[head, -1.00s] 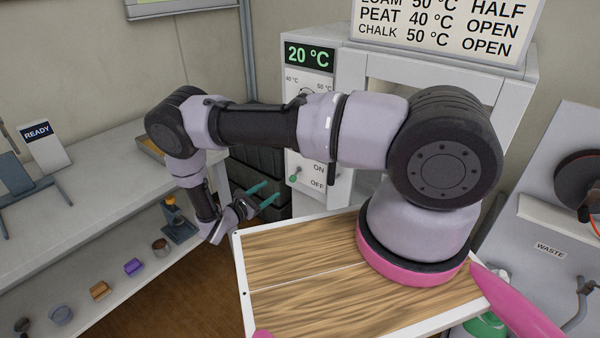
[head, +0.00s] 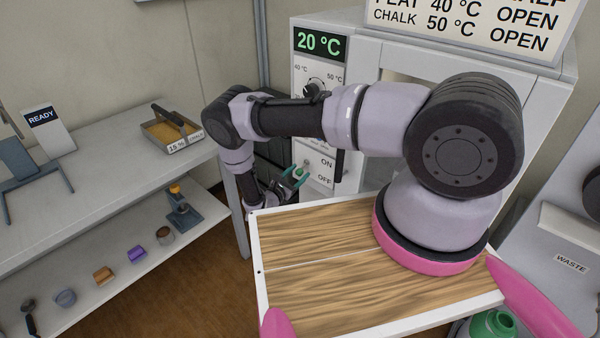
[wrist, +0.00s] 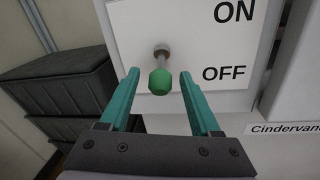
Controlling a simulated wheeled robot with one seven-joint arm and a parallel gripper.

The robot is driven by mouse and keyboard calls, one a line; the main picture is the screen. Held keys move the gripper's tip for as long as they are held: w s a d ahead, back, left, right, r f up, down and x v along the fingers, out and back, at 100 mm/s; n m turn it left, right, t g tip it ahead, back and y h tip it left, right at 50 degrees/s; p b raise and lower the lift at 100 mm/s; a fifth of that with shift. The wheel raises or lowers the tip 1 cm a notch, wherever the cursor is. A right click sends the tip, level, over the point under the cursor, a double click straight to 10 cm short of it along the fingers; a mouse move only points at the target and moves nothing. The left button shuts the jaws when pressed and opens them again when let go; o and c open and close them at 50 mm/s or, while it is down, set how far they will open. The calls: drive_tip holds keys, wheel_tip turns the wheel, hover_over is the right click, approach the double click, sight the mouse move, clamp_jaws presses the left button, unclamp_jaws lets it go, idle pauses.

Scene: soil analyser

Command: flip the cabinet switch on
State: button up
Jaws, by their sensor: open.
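The cabinet (head: 365,60) stands at the back with a display reading 20 °C and a panel marked ON above OFF. Its switch is a metal lever with a green tip; in the wrist view the green tip (wrist: 160,82) hangs down, level with the OFF label. My gripper (head: 298,176) is in front of the switch panel. In the wrist view my gripper (wrist: 158,78) is open, with one teal finger on each side of the green tip. I see gaps on both sides, so neither finger appears to touch it.
A dial (head: 316,84) sits above the switch, partly behind my arm. A shelf unit (head: 100,185) at left holds a tray (head: 160,133), a READY sign (head: 42,120) and small containers. Dark stacked boxes (wrist: 60,90) stand left of the cabinet. A WASTE station is at right.

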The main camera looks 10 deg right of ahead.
drive_tip(key=shift+w+d, duration=0.4)
drive_tip(key=shift+d, duration=0.05)
clamp_jaws()
